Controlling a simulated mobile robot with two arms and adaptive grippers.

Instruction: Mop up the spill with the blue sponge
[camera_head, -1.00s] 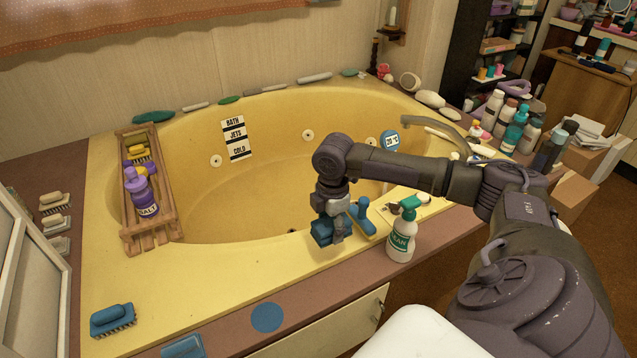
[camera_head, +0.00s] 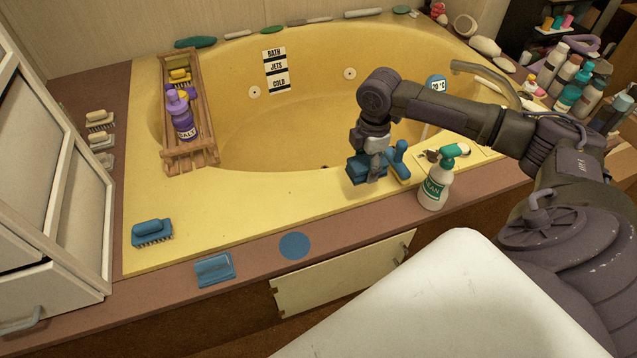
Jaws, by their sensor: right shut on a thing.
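My right gripper (camera_head: 368,165) is shut on a blue block that looks like the blue sponge (camera_head: 364,170). It holds it at the tub's near rim, left of a blue-handled tool (camera_head: 399,162) and a spray bottle (camera_head: 436,186). I cannot tell whether the sponge touches the rim. A flat blue disc (camera_head: 294,245) lies on the brown ledge in front of the tub. I cannot make out a spill for sure. My left gripper is not in view.
The yellow tub (camera_head: 270,205) has a wooden rack (camera_head: 205,158) with a purple bottle (camera_head: 181,116) at its left. A blue brush (camera_head: 152,231) lies on the front left rim, a flat blue item (camera_head: 214,268) on the ledge. The front rim between brush and gripper is clear.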

